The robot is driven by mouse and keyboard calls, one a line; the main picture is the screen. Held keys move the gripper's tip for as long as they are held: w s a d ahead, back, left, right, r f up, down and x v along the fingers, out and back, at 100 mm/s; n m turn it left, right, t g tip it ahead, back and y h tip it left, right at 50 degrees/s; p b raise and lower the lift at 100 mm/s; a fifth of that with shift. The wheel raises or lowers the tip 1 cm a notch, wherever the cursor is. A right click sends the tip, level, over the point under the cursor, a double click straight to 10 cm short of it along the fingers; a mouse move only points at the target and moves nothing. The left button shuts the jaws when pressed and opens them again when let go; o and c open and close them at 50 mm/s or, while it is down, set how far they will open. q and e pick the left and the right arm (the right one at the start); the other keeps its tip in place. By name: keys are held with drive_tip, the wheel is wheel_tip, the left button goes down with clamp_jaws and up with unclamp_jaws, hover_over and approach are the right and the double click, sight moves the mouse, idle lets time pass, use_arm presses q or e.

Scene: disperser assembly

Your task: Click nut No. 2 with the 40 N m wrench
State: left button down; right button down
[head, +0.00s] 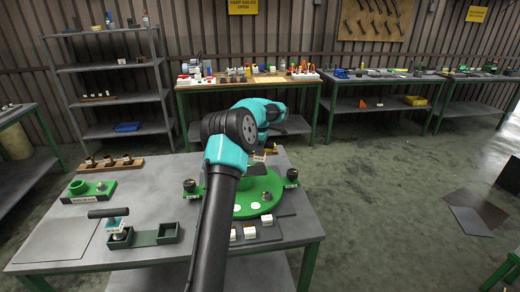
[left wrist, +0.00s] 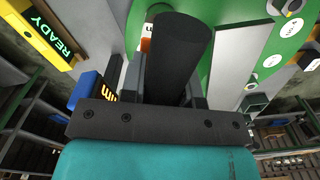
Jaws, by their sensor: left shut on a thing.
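My left gripper (left wrist: 172,78) is shut on a thick dark cylindrical handle, the wrench (left wrist: 182,42), in the left wrist view. In the head view my own arm covers most of the gripper and wrench, with only a small pale label visible above the disc. The green round disperser plate (head: 243,211) lies on the table below, bearing white numbered spots and a metal nut (head: 267,196). I cannot tell which nut is No. 2, or whether the wrench touches one. My right gripper is not in view.
Another wrench (head: 108,212) stands in a dark green two-part holder (head: 168,233); the holder's right compartment looks empty. Dark posts (head: 190,185) flank the plate. White blocks (head: 250,232) sit in front. A yellow READY sign (left wrist: 52,40) shows in the left wrist view.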

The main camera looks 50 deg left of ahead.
use_arm(q)
drive_tip(key=shift+r, duration=0.1)
idle(0.4)
drive_tip(key=shift+r, duration=0.1)
drive_tip(key=shift+r, duration=2.4)
